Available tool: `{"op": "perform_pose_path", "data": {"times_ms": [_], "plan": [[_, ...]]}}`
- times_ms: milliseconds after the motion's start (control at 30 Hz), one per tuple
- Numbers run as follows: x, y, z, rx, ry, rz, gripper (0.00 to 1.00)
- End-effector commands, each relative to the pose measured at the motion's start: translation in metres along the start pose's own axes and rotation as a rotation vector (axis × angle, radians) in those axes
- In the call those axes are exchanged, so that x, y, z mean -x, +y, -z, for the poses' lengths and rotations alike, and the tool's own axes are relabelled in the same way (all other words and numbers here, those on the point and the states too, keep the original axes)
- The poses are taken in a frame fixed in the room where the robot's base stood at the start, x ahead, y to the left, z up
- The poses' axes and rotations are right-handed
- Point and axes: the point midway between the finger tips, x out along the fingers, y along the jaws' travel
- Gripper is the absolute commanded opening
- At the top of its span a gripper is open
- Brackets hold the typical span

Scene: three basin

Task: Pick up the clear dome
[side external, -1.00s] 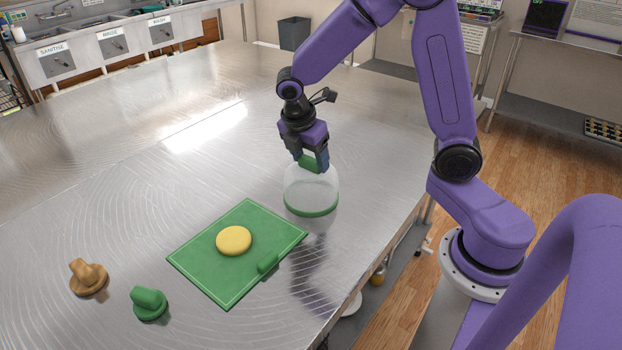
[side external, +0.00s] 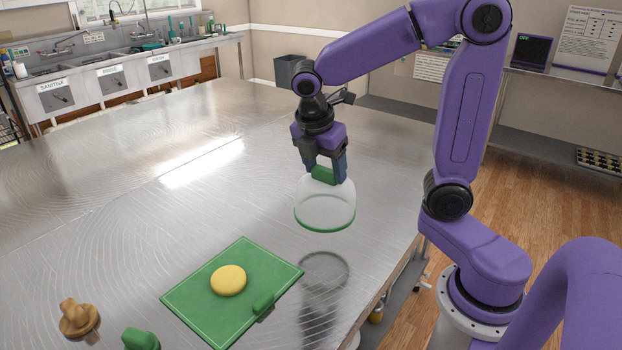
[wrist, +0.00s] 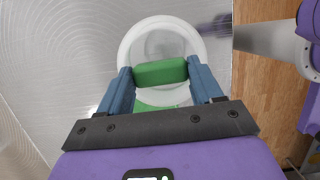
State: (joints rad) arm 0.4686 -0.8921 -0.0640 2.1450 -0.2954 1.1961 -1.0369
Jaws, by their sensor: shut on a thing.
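The clear dome (side external: 325,207) has a green rim and a green handle (side external: 324,175) on top. It hangs upright in the air above the steel table, with its shadow or reflection on the table below it. My gripper (side external: 325,178) is shut on the dome's green handle. In the wrist view, my gripper (wrist: 160,75) has a finger on each side of the green handle (wrist: 160,72). The dome (wrist: 198,50) shows around the handle as a pale round shape.
A green board (side external: 205,302) with a yellow disc (side external: 229,281) on it lies on the steel table (side external: 90,220). A brown knobbed piece (side external: 79,319) and a green knobbed piece (side external: 140,340) stand at the lower left. The table's far side is clear.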

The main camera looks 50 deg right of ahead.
Motion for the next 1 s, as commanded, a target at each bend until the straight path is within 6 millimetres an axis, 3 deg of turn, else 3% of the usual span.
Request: {"op": "perform_pose_path", "data": {"times_ms": [200, 500, 1000], "plan": [[0.018, -0.04, -0.003, 0.003, 0.001, -0.005, 0.15], [0.033, -0.077, -0.005, 0.003, 0.0, -0.002, 0.15], [0.038, -0.088, -0.006, 0.001, -0.001, 0.001, 0.15]]}}
